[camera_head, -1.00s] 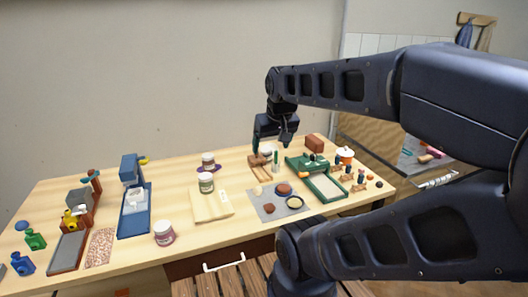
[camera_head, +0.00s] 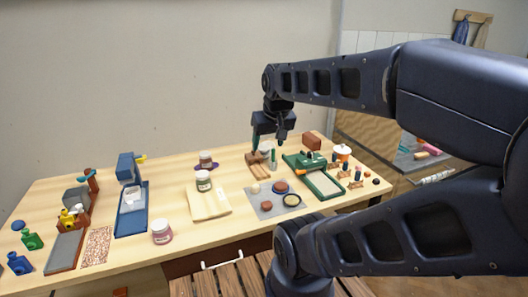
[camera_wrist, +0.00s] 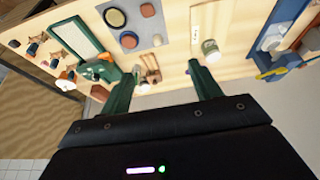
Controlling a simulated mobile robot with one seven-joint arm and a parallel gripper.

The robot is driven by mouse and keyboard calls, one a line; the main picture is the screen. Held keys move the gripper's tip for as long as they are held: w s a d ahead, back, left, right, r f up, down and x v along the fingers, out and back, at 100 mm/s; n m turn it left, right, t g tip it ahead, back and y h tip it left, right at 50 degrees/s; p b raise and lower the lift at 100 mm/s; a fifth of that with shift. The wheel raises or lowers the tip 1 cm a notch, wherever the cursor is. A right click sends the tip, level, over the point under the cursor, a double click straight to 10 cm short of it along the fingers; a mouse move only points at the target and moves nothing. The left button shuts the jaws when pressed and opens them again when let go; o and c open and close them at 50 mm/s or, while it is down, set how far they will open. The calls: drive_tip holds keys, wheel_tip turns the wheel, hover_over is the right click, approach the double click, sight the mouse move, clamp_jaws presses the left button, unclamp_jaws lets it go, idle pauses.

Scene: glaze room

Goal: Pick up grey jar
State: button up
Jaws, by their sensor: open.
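My gripper (camera_head: 267,147) is open above the back of the table, right of the middle. It also shows in the wrist view (camera_wrist: 162,78), with two green fingers apart and nothing between them. Partly hidden behind it in the head view is a small pale, greyish rounded thing, which may be the grey jar; its label is not readable. Three other lidded jars stand upright to the left: one with a green label (camera_head: 203,183), one on a purple mat (camera_head: 206,161), and one with a maroon label (camera_head: 162,232).
Wooden pieces (camera_head: 256,159) lie below my gripper. A green tray (camera_head: 310,174) stands just right, a brown block (camera_head: 312,141) behind it. A grey mat (camera_head: 266,213) with several round pieces lies in front.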

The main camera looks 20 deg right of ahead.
drive_tip(key=shift+w, duration=0.1)
drive_tip(key=m+g+h, duration=0.2)
drive_tip(key=m+h, duration=0.2)
drive_tip(key=m, duration=1.3)
hover_over(265, 146)
drive_tip(key=s+a, duration=0.1)
drive_tip(key=a, duration=0.2)
drive_tip(key=f, duration=2)
drive_tip(key=shift+s+d+f, duration=0.1)
drive_tip(key=shift+s+d, duration=0.1)
drive_tip(key=x, duration=0.5)
drive_tip(key=shift+d+f, duration=0.1)
drive_tip(key=shift+f, duration=0.05)
drive_tip(key=shift+x, duration=2.6)
drive_tip(key=shift+f, duration=0.1)
